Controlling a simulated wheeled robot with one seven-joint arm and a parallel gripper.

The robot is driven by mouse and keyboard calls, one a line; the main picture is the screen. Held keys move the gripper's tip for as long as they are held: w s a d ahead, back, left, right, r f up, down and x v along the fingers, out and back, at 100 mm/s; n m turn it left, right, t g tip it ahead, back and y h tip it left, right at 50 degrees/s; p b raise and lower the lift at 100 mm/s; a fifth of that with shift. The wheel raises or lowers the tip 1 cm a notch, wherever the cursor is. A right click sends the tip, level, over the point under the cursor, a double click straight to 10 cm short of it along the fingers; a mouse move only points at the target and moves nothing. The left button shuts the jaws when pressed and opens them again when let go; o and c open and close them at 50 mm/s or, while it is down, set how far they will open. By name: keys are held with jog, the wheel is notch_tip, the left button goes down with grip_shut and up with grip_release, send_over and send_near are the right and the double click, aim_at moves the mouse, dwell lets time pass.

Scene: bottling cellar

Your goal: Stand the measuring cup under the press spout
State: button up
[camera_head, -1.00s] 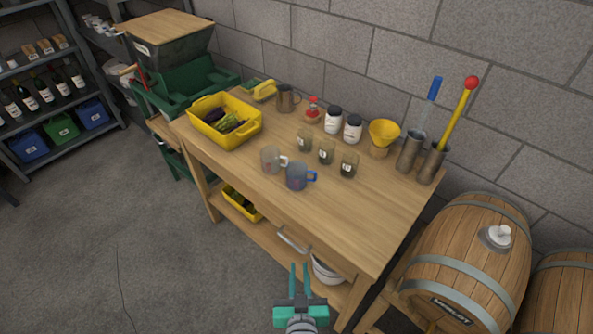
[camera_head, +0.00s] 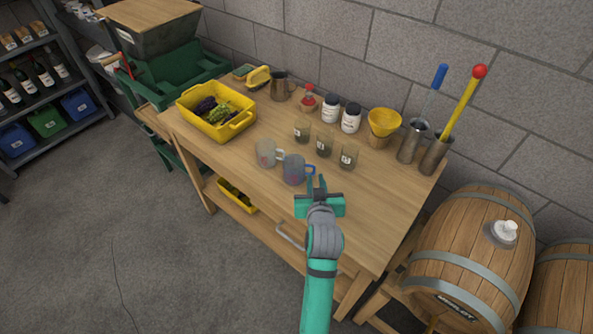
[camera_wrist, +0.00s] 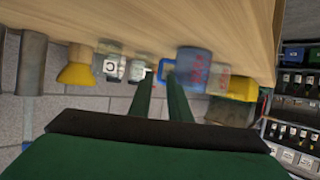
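Two measuring cups stand upright on the wooden bench. One is grey-blue with a blue handle (camera_head: 293,170); the other is clear with a pale handle (camera_head: 265,153), to its left. My gripper (camera_head: 316,183) is open and empty, just in front of the blue handle. In the wrist view, the blue handle (camera_wrist: 167,69) shows just past my fingertips (camera_wrist: 160,80), close to the right finger; I cannot tell whether they touch. The blue-handled cup's body (camera_wrist: 194,68) is right of the fingers, with red markings. The green press (camera_head: 175,80) stands at the back left; its spout is not clearly visible.
Several labelled jars (camera_head: 324,145) stand behind the cups. A yellow crate (camera_head: 240,124) with grapes is at the left, and a yellow funnel (camera_head: 384,122) and metal holders (camera_head: 412,145) at the right. The bench's front right surface (camera_head: 375,205) is clear.

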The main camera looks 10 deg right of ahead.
aim_at(314, 171)
jog(key=shift+x, duration=3.65)
jog(key=shift+s, duration=0.1)
grip_shut()
